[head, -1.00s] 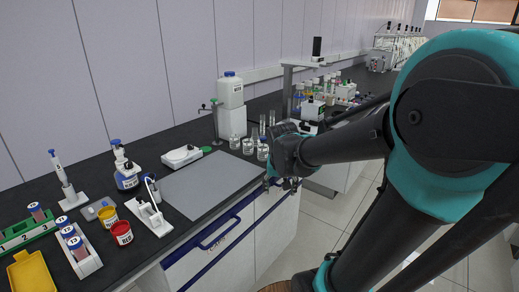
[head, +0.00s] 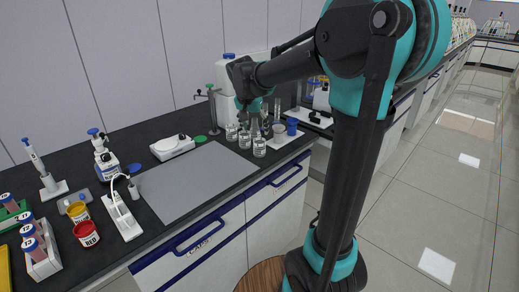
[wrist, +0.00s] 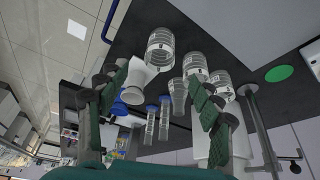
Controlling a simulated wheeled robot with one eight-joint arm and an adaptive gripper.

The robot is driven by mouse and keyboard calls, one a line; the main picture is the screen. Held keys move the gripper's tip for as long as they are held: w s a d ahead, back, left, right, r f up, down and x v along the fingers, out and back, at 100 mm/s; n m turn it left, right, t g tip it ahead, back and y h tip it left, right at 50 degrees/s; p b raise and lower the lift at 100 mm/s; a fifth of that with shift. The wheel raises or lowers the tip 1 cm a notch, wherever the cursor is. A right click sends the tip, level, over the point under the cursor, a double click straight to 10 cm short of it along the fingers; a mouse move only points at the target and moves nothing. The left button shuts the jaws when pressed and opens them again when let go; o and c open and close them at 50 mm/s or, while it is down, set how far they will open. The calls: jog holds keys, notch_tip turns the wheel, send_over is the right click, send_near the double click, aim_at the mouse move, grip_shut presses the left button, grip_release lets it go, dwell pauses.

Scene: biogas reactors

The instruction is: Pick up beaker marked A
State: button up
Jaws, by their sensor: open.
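Several clear glass beakers stand on the black bench beyond the grey mat's far right corner. In the head view there is a front beaker (head: 259,148), a middle beaker (head: 244,140) and a back beaker (head: 231,132). The wrist view also shows a near beaker (wrist: 160,48), another behind it (wrist: 195,66) and a third (wrist: 222,86). They carry small dark marks, too small to read, so I cannot tell which is A. My gripper (head: 252,112) is above and just behind the beakers, pointing down. Its green-padded fingers (wrist: 158,74) are apart and nothing is held between them.
Blue-capped items (head: 292,126), a white bowl (head: 279,132) and tall glass cylinders (head: 277,107) crowd close to the right. A large white bottle (head: 222,105) and a metal stand (head: 211,110) stand behind. The grey mat (head: 195,178) is clear.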

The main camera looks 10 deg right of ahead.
aim_at(260, 146)
jog(key=x, duration=1.2)
jog(key=shift+w+f, duration=0.15)
jog(key=shift+f, duration=0.1)
jog(key=shift+c, duration=0.5)
jog(key=c, duration=1.2)
jog(key=shift+o, duration=0.2)
jog(key=shift+r, duration=0.1)
